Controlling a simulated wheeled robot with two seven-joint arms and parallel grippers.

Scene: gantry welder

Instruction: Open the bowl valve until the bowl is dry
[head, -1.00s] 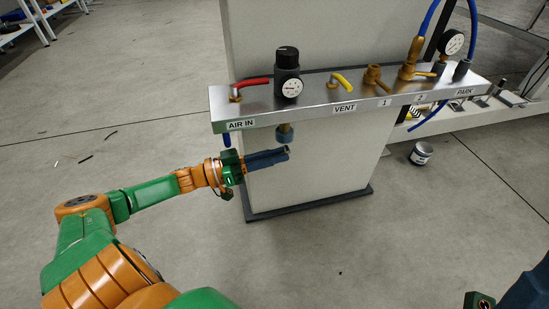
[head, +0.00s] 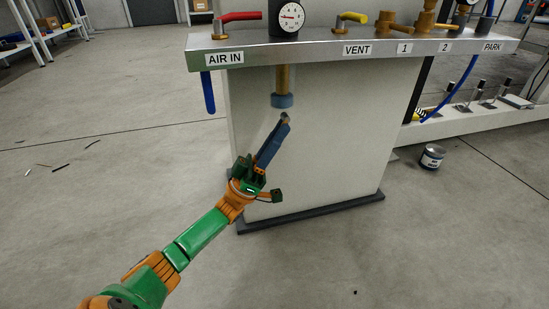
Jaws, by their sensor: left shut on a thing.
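The regulator with its round gauge (head: 291,17) stands on the steel shelf. Below the shelf hangs its brass-coloured bowl (head: 283,78), with a blue-grey collar (head: 283,100) at the lower end. My left gripper (head: 285,118) points up from below, its tips just under the collar. Its fingers are shut on a small brownish piece at the tips, which looks like the bowl valve; the fingers mostly hide it. I cannot tell from here whether the bowl holds water. My right gripper is out of view.
The shelf (head: 420,45) carries a red lever (head: 240,17) at AIR IN, a yellow lever (head: 353,17) at VENT and brass fittings (head: 395,29) to the right. A blue hose piece (head: 208,92) hangs at left. A can (head: 432,157) stands on the floor at right.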

